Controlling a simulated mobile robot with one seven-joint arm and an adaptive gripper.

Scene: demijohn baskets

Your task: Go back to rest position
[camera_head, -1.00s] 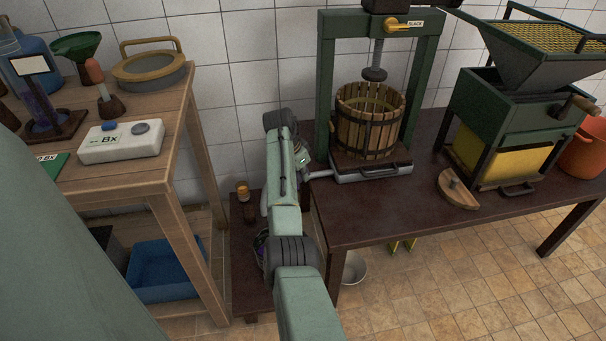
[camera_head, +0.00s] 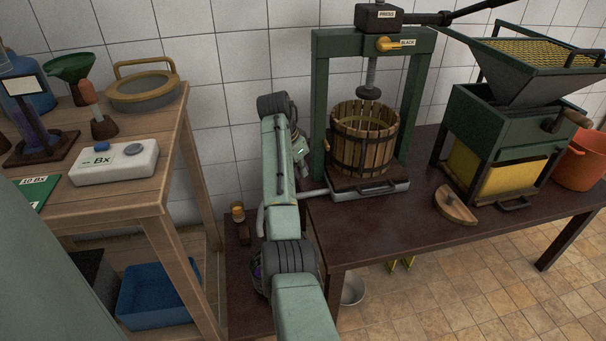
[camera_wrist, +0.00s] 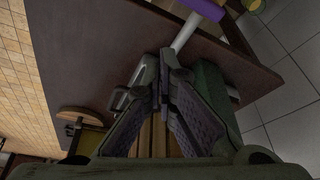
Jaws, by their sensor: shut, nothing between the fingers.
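My gripper (camera_wrist: 164,88) shows in the wrist view with its two fingers together and nothing between them. In the head view my green arm reaches up the middle, left of the press, and the fingers are not clearly visible there. The wooden slatted basket (camera_head: 364,141) of the press stands inside the green press frame (camera_head: 320,115) on the dark table (camera_head: 420,215). In the wrist view, slats and part of the green frame (camera_wrist: 211,88) show beyond and beside my fingers; I cannot tell the gap.
A green crusher (camera_head: 485,140) and an orange bucket (camera_head: 578,163) stand right of the press. A wooden half-disc (camera_head: 455,205) lies near the table's front edge. A wooden bench (camera_head: 150,185) with a white Bx meter (camera_head: 114,163) stands left. Tiled floor is clear at front right.

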